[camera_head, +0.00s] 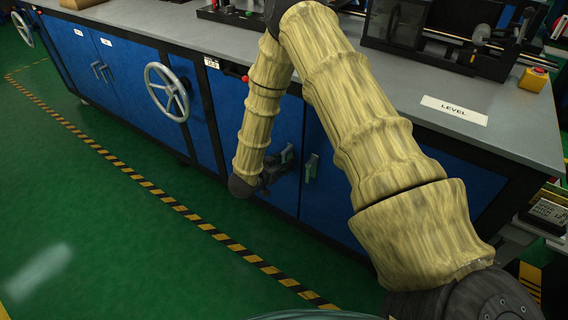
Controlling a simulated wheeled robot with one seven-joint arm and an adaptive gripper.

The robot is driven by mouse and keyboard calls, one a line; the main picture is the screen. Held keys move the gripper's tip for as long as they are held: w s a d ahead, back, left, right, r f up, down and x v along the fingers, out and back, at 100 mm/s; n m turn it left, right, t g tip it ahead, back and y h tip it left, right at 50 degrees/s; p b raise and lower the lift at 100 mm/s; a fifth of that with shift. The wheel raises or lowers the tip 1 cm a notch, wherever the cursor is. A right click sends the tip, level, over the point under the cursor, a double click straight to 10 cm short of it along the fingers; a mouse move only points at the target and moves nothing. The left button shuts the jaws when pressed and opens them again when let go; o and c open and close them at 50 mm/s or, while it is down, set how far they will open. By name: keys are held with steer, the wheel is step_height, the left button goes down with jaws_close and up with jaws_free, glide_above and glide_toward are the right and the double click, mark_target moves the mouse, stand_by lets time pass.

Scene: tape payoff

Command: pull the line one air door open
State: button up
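Blue cabinet doors run under the grey bench. One blue door (229,112) sits behind my forearm and appears closed; its neighbour (328,190) to the right also appears closed. A dark upright handle (310,167) stands by the seam between them. My gripper (284,158) is at the left door's edge, just left of that handle, and points at the door front. Its fingers are small and dark, so I cannot tell whether they are open, shut or touching a handle. A small white label (212,63) above the left door is too small to read surely.
A grey handwheel (167,92) sticks out of the front left of my forearm. More blue doors with paired handles (99,71) are further left. A LEVEL plate (454,110) lies on the bench top. The green floor (95,215) is clear, with a striped line.

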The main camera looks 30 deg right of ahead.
steer(key=shift+w+d+f, duration=0.15)
steer(key=shift+d, duration=0.2)
jaws_close()
